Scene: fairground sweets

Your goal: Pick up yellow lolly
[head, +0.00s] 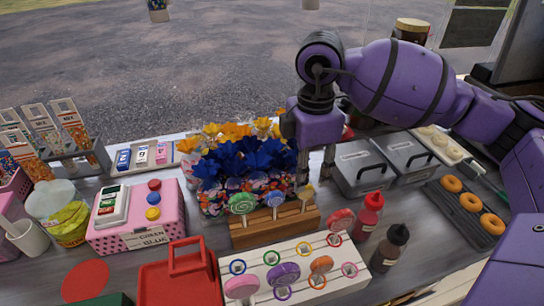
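The yellow lolly (306,192) stands at the right end of a wooden holder (274,232), partly covered by my gripper. A green swirl lolly (241,203) and a blue lolly (274,199) stand in the same holder to its left. My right gripper (316,174) points down just above and behind the yellow lolly, its two fingers apart with nothing visible between them. I cannot tell whether a finger touches the lolly. My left gripper is not in view.
A white board (345,283) with coloured rings and several lollies lies in front of the holder. Blue and orange wrapped bunches (235,165) stand close behind. Red (368,215) and brown (390,248) bottles, grey lidded bins (360,168) and a doughnut tray (450,213) are at right.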

